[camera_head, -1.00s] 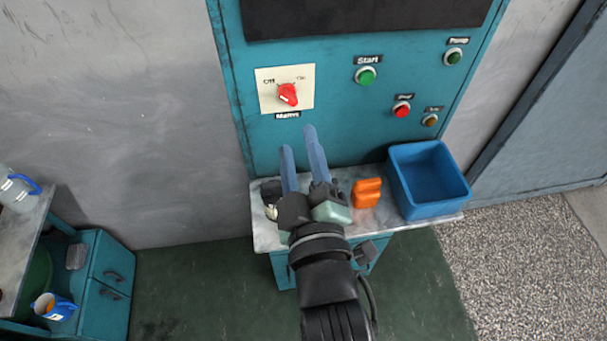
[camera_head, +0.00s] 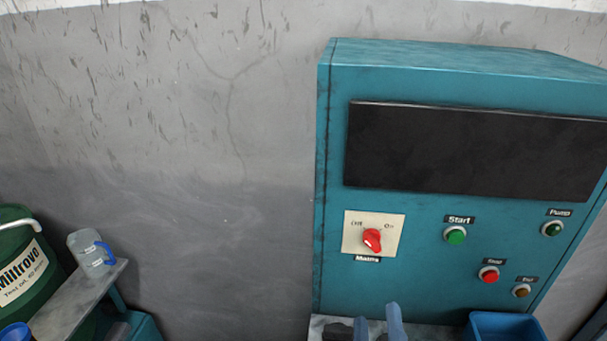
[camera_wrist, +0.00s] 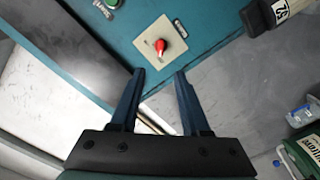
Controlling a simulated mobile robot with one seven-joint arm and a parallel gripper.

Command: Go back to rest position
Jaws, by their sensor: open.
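My gripper (camera_head: 377,324) shows only by its two blue fingertips at the bottom edge of the head view, in front of the lower part of the teal control cabinet (camera_head: 334,150). In the wrist view my gripper (camera_wrist: 158,78) is open and empty, its two dark blue fingers apart. Beyond the fingers is the red mains switch (camera_wrist: 160,46) on its cream plate. The rest of my arm is out of the head view.
A blue bin (camera_head: 505,326) is partly cut off at the bottom right. The green start button (camera_head: 456,235) and red stop button (camera_head: 488,274) sit on the cabinet. At left are a green drum (camera_head: 20,262) and a clear jug (camera_head: 91,254) on a shelf. Bare wall lies between.

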